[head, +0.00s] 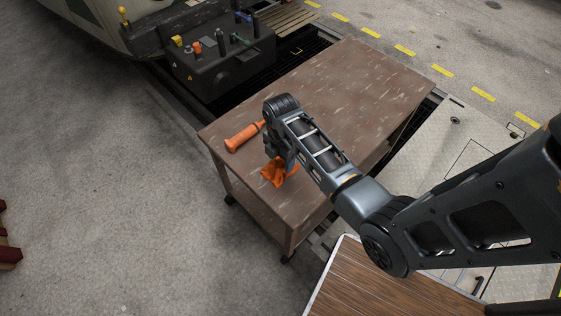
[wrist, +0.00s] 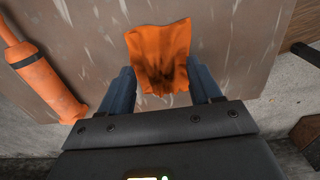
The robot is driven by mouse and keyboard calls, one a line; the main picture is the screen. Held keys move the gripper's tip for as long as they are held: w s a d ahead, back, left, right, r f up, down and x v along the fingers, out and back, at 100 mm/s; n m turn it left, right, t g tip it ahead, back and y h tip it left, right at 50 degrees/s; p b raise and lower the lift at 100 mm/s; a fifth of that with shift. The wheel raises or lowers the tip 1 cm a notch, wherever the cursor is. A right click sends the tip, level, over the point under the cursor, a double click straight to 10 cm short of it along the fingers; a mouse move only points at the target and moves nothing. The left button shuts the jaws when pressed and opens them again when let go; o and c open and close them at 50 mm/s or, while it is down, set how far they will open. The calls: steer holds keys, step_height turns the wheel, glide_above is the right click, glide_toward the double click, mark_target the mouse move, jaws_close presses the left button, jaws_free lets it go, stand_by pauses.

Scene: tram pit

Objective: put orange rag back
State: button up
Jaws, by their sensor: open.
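The orange rag (head: 276,174) lies crumpled on the brown cart top (head: 345,85), near its front edge. In the wrist view the rag (wrist: 160,50) spreads ahead of and between the two fingers of my gripper (wrist: 163,88). The fingers are apart, one at each side of the rag's lower part. In the head view my arm's end hides part of the rag and most of my gripper. I cannot tell whether the fingers touch the rag.
An orange bottle-shaped tool (head: 243,137) lies left of the rag, close to my left finger in the wrist view (wrist: 45,80). A dark machine (head: 225,65) with small items stands behind the cart. A wood-topped surface (head: 370,285) is at the front. The cart's far half is clear.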

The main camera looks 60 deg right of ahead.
mark_target(281, 161)
step_height(281, 161, up, 6)
steer(key=s+a+f+m+t, duration=0.1)
steer(key=a, duration=0.2)
steer(key=s+a+f+m+t, duration=0.1)
steer(key=s+a, duration=0.1)
steer(key=a, duration=0.1)
steer(key=s+a+f+m+t+h, duration=0.1)
steer(key=a, duration=0.2)
steer(key=shift+s+a, duration=0.2)
steer(key=s+a+r+m+t, duration=0.8)
steer(key=s+a+r, duration=0.1)
steer(key=s+r, duration=0.5)
steer(key=s+r+m+t, duration=0.2)
steer(key=r, duration=0.5)
steer(key=s+a+r+m+t+y, duration=0.1)
steer(key=s+r+t, duration=0.1)
steer(key=r, duration=0.6)
steer(key=shift+s+a+m, duration=0.15)
steer(key=shift+s+m, duration=0.25)
steer(key=shift+s, duration=0.15)
steer(key=shift+a, duration=0.15)
